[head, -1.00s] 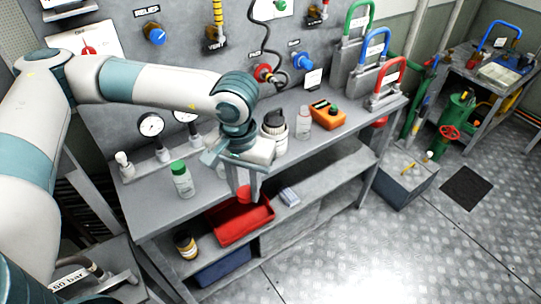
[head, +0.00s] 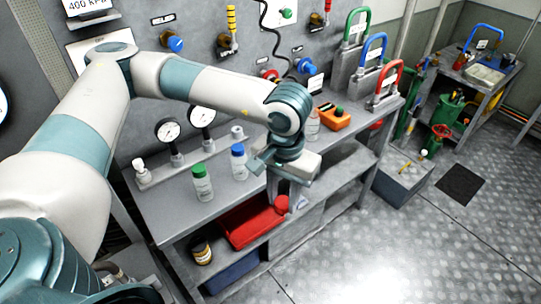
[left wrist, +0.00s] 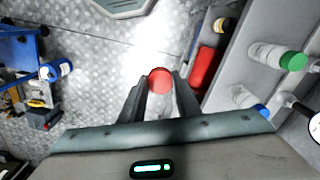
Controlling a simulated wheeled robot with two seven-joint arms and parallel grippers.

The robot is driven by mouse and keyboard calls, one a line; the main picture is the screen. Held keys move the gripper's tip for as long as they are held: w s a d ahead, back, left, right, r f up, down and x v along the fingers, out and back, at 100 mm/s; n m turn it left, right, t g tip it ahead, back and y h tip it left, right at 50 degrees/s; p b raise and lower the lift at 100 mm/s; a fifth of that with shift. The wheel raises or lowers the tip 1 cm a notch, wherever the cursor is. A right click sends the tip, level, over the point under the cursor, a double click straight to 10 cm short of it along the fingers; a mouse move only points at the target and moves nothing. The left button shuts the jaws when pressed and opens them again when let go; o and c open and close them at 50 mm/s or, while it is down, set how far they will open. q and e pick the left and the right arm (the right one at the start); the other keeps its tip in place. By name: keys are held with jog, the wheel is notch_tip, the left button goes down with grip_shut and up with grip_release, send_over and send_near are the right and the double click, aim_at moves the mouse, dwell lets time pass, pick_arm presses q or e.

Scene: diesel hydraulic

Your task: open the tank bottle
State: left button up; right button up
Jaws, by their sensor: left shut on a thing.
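My left gripper (head: 283,199) is shut on a red round cap-like thing (head: 281,204), held in front of the bench edge. In the left wrist view the red thing (left wrist: 160,79) sits between the fingertips, with a pale patch behind it; I cannot tell whether a bottle body is attached. On the bench stand a green-capped bottle (head: 202,184) and a blue-capped bottle (head: 239,162), both upright. A pale bottle (head: 313,127) is partly hidden behind my arm. No readable label shows which one is the tank bottle. My right gripper is not in view.
A red tray (head: 244,230) and a brown jar (head: 201,252) are on the lower shelf. Gauges (head: 168,130) line the bench's back. An orange device (head: 334,118) and coloured-handled locks (head: 386,88) stand to the right. The floor in front is clear.

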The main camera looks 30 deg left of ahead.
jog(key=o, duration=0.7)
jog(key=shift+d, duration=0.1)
pick_arm(q)
jog(key=shift+w+a+n, duration=0.15)
jog(key=shift+w+n, duration=0.4)
jog(key=shift+n, duration=0.25)
jog(key=w+a+f+n+b, duration=0.1)
jog(key=w+a+n, duration=0.45)
jog(key=n, duration=0.75)
jog(key=w+a+f+n+b, duration=0.1)
jog(key=w+a+n+b, duration=0.1)
jog(key=w+n, duration=0.85)
jog(key=w+a+f+n+b, duration=0.1)
jog(key=a+n, duration=0.6)
jog(key=n, duration=0.7)
jog(key=w+a+f+n+b, duration=0.1)
jog(key=a+n, duration=0.6)
jog(key=n, duration=0.8)
jog(key=w+f, duration=0.1)
jog(key=w, duration=0.1)
jog(key=shift+w+a+f, duration=0.2)
jog(key=shift+w+f, duration=0.05)
jog(key=shift+w, duration=0.1)
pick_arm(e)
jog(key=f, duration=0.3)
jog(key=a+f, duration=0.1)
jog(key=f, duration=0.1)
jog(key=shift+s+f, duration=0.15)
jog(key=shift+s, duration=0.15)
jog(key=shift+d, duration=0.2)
